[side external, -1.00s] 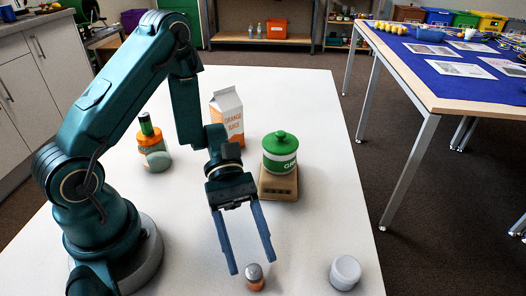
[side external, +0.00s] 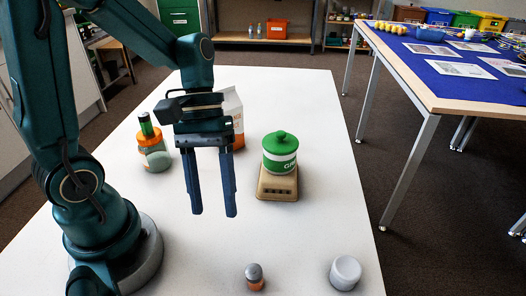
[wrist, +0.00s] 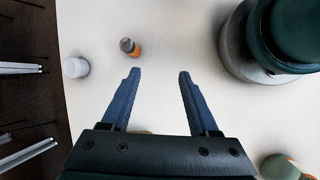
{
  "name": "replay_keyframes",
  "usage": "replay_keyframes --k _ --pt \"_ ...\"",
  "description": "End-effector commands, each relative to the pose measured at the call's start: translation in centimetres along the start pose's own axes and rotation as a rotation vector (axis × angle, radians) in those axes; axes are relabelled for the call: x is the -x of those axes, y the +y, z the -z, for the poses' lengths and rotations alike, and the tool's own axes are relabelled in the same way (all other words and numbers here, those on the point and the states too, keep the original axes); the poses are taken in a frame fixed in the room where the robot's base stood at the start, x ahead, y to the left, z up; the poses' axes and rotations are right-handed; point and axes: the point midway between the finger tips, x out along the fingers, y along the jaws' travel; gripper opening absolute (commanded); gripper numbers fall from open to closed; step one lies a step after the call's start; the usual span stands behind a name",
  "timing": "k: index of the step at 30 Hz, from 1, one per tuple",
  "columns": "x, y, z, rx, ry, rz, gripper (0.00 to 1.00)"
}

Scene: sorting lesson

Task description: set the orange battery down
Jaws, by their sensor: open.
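The orange battery (side external: 255,278), with a dark grey top, stands upright on the white table (side external: 300,225) near its front edge. It also shows in the wrist view (wrist: 130,48), beyond my fingertips and a little to the left of them. My gripper (side external: 213,213) is open and empty, raised above the middle of the table and clearly apart from the battery. In the wrist view its two blue fingers (wrist: 160,72) are spread with only bare table between them.
A white round container (side external: 345,272) stands right of the battery. A green-lidded canister (side external: 280,155) sits on a tan scale (side external: 277,186). An orange juice carton (side external: 236,110) is partly hidden behind my gripper. A jar (side external: 153,152) carries a green-topped item.

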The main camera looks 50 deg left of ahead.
Motion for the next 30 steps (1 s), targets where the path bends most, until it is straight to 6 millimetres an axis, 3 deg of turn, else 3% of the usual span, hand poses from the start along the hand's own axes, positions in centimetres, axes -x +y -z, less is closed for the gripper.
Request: replay_keyframes --k 9,15,21,30 --pt "4.0 -1.1 -0.8 -0.408 0.490 0.150 0.61" --pt "6.2 -1.4 -1.0 -0.580 0.729 0.204 0.61" --pt "7.2 -1.4 -1.1 -0.645 0.827 0.224 0.61" --pt "7.2 -1.4 -1.1 -0.646 0.830 0.225 0.61"
